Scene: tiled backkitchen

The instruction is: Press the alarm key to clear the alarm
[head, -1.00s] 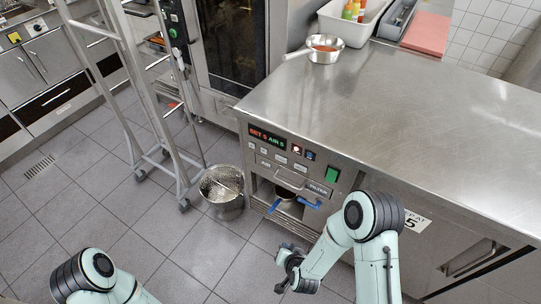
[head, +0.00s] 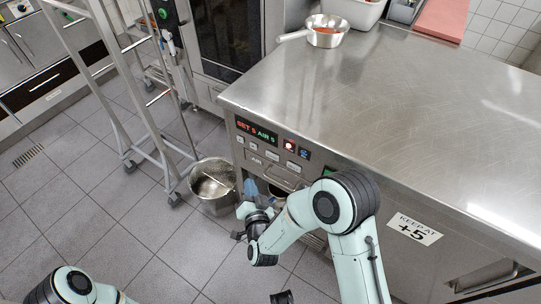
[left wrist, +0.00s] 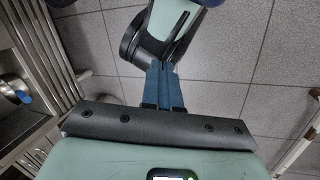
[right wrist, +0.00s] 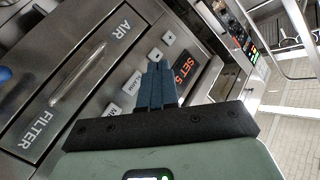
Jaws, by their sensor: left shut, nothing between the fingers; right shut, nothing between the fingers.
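The control panel on the steel counter's front has a lit display (head: 256,130) reading "SET 5 AIR 5". Below it is a row of pale keys, among them one labelled key (head: 272,155) and another labelled key (head: 292,166). My right gripper (head: 250,187) is shut and empty, in front of the panel below the keys. Its blue fingers (right wrist: 156,68) appear beside the keys, apparently not touching. My left gripper (left wrist: 165,70) is shut and empty, above the floor.
A steel bucket (head: 213,186) stands on the floor left of the panel. A wheeled rack (head: 150,135) stands farther left. A drawer marked AIR FILTER (right wrist: 75,85) is below the keys. A saucepan (head: 325,34) sits on the counter top. Floor at lower left is clear.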

